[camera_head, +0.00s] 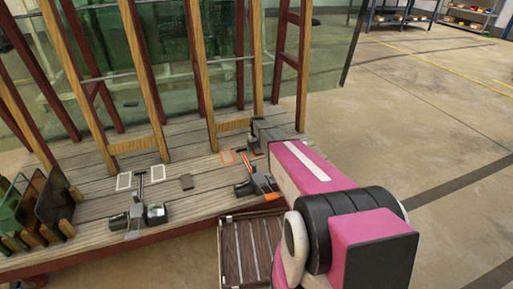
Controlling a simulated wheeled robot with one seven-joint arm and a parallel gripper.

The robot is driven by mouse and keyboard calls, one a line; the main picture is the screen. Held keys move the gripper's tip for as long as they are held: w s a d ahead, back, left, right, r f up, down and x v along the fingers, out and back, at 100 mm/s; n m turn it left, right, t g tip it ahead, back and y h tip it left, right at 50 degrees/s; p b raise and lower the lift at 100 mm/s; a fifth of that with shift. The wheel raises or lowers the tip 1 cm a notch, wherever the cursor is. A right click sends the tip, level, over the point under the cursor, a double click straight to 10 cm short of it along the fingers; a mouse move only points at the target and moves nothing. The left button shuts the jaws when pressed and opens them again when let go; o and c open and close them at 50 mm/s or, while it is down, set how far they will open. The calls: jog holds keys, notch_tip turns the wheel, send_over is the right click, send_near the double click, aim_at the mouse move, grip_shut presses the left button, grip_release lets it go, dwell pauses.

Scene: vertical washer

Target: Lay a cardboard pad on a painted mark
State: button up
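A small flat dark grey-brown piece (187,182), which may be the cardboard pad, lies on the grey plank deck between the painted marks. My gripper (255,146) is at the dark end of my pink arm, low over the deck, right of the far orange outline. Its fingers are too small and hidden to read, and I see nothing clearly held.
Dark clamp-like devices stand on the deck by the white marks (138,216) and orange marks (255,186). Wooden posts (205,75) with glass rise behind. Panels stand in a rack (55,203) at left. A slatted crate (232,255) sits before the deck.

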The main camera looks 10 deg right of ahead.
notch_tip(320, 180, up, 10)
jog(key=s+r, duration=0.4)
jog(key=s, duration=0.9)
jog(key=s+r+m, duration=0.1)
jog(key=s+r, duration=0.3)
jog(key=s, duration=0.9)
jog(key=s+r+m, duration=0.1)
jog(key=s+r, duration=0.3)
jog(key=s, duration=0.9)
jog(key=shift+s+r, duration=0.25)
jog(key=shift+s, duration=0.15)
